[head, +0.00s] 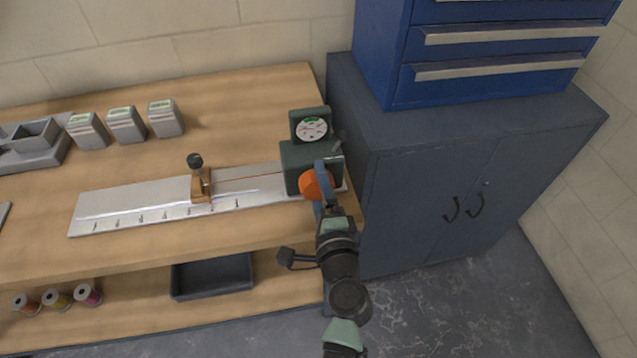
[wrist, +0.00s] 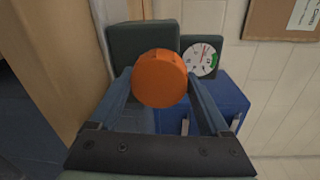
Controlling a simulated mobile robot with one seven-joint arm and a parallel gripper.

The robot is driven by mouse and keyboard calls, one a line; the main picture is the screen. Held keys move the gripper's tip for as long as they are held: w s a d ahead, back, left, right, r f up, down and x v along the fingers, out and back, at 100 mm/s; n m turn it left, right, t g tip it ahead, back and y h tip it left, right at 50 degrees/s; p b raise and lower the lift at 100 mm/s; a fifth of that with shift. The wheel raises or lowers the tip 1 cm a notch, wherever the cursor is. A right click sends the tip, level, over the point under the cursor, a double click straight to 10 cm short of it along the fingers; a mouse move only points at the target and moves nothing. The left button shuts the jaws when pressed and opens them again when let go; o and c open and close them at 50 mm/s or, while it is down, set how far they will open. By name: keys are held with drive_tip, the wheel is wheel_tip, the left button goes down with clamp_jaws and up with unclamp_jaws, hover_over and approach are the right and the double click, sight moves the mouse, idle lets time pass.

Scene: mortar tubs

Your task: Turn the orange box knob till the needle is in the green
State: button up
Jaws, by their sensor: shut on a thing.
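The orange knob (wrist: 160,78) sits on the front of a dark green box (head: 296,158) at the right end of the bench. In the head view the knob (head: 312,184) is partly covered by my gripper (head: 325,178). In the wrist view my gripper (wrist: 160,85) is shut on the knob, one finger on each side. A round white dial (head: 312,129) with a green zone stands on top of the box. In the wrist view the dial (wrist: 200,58) shows a red needle and a green arc; the needle appears outside the green, but is small.
A metal plate (head: 110,208) with a brass slider (head: 201,186) runs left from the box. Several small grey containers (head: 127,124) stand at the back left. A grey cabinet (head: 420,190) and blue drawers (head: 480,70) are close on the right. A tray (head: 212,276) and spools (head: 57,301) lie on the lower shelf.

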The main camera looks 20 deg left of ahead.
drive_tip(key=shift+m, duration=0.6)
drive_tip(key=o, duration=1.2)
drive_tip(key=shift+s+d, duration=0.1)
drive_tip(key=b+v, duration=0.1)
drive_tip(key=v, duration=1.1)
drive_tip(key=shift+s+d, duration=0.25)
drive_tip(key=shift+s, duration=0.05)
